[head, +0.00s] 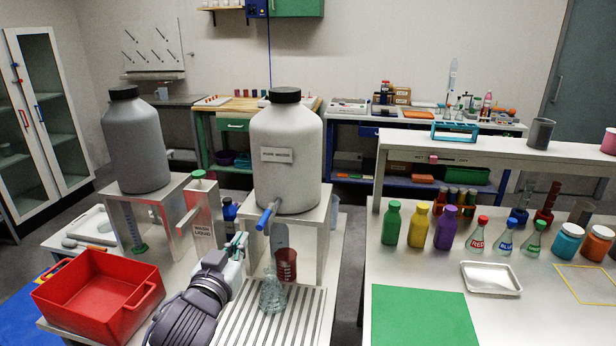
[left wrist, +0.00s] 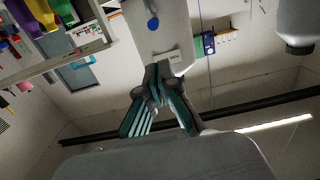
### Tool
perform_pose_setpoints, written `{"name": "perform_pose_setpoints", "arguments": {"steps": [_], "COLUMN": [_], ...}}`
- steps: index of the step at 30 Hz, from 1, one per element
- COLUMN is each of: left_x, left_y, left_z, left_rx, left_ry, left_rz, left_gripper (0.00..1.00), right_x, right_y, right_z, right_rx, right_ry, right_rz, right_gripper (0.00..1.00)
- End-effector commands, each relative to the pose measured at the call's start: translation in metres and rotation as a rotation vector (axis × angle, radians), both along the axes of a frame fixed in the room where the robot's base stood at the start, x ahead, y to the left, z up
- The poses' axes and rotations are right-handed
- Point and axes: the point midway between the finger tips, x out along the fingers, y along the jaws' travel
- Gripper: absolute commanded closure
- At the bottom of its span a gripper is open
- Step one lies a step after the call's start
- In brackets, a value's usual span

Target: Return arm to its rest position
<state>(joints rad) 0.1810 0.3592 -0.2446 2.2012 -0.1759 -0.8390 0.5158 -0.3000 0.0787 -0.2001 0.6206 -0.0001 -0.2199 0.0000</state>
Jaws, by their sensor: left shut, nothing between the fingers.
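My left arm comes in at the bottom of the head view, and its gripper (head: 238,243) is in front of the large grey jug (head: 287,140) with a blue tap (head: 267,215). The gripper is shut and empty; in the left wrist view its teal fingers (left wrist: 160,72) meet at the tips. It is just left of a dark red beaker (head: 286,265) and a clear conical flask (head: 272,292) on the slatted drain tray (head: 232,325). I cannot tell whether it touches anything. My right gripper does not show.
A red bin (head: 97,297) is to the left of my arm. A second jug (head: 136,142) and a wash liquid stand (head: 203,232) are behind it. Several bottles, a white tray (head: 490,278) and a green mat (head: 423,319) occupy the right bench.

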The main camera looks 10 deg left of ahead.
Motion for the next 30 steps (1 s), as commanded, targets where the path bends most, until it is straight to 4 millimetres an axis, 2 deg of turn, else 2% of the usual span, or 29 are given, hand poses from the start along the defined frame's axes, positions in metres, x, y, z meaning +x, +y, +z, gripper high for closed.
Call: {"name": "perform_pose_setpoints", "arguments": {"steps": [2, 5, 6, 9, 12, 18, 26, 30], "left_x": [-0.011, -0.040, -0.057, -0.107, -0.154, -0.230, -0.314, -0.304], "left_y": [0.000, 0.002, 0.002, 0.002, 0.001, -0.002, -0.006, -0.007], "left_z": [-0.027, -0.079, -0.103, -0.159, -0.199, -0.242, -0.270, -0.308], "left_rx": [0.004, 0.022, 0.031, 0.061, 0.087, 0.121, 0.145, 0.151], "left_ry": [0.078, 0.239, 0.322, 0.534, 0.710, 0.962, 1.213, 1.232], "left_rz": [0.010, 0.028, 0.033, 0.032, 0.018, -0.025, -0.095, -0.099], "left_gripper": [1.00, 1.00, 1.00, 1.00, 1.00, 1.00, 1.00, 1.00], "right_x": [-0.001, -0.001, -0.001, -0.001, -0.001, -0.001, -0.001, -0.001], "right_y": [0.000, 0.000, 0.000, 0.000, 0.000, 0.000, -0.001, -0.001], "right_z": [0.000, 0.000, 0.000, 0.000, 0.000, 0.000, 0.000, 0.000], "right_rx": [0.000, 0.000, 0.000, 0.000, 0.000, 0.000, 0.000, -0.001], "right_ry": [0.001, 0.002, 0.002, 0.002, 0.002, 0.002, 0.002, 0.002], "right_rz": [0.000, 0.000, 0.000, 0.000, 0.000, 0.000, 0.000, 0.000], "right_gripper": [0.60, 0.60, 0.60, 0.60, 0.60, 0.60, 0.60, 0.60]}}
